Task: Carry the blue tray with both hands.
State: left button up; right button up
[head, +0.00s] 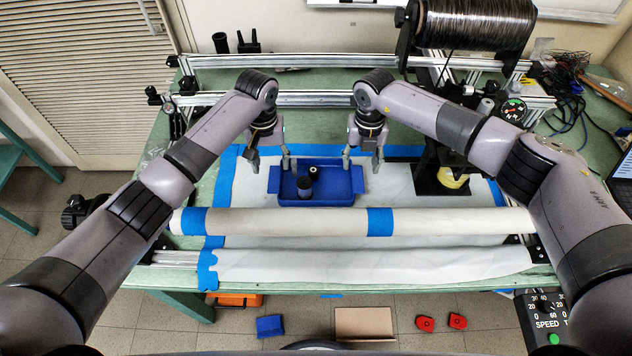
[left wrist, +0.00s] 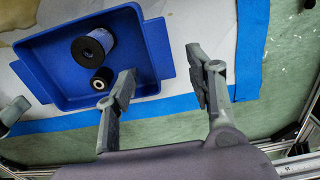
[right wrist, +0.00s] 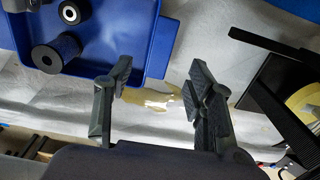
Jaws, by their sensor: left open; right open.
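The blue tray (head: 337,184) lies flat on the white-covered table, with a tab handle at each end. It holds a dark spool (head: 305,188) and a small black roller (head: 313,171). My left gripper (head: 269,165) is open above the tray's left end; in the left wrist view the tray's handle (left wrist: 158,48) is beyond the fingers, not between them. My right gripper (head: 362,160) is open above the right end; in the right wrist view the other handle (right wrist: 162,46) is also beyond the fingertips. Neither gripper visibly touches the tray.
A white roll (head: 290,221) with blue tape lies across the table in front of the tray. A black stand with a yellow roll (head: 453,178) is to the right. A large black spool (head: 475,24) and metal rails are at the back.

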aim_at(358, 178)
pick_arm(q)
notch_tip(358, 178, down, 8)
jog(key=shift+w+f, duration=0.1)
pick_arm(e)
notch_tip(358, 178, down, 8)
jog(key=shift+w+f, duration=0.1)
pick_arm(q)
jog(key=shift+c, duration=0.4)
pick_arm(e)
jog(key=shift+c, duration=0.4)
pick_arm(q)
grip_shut()
pick_arm(e)
grip_shut()
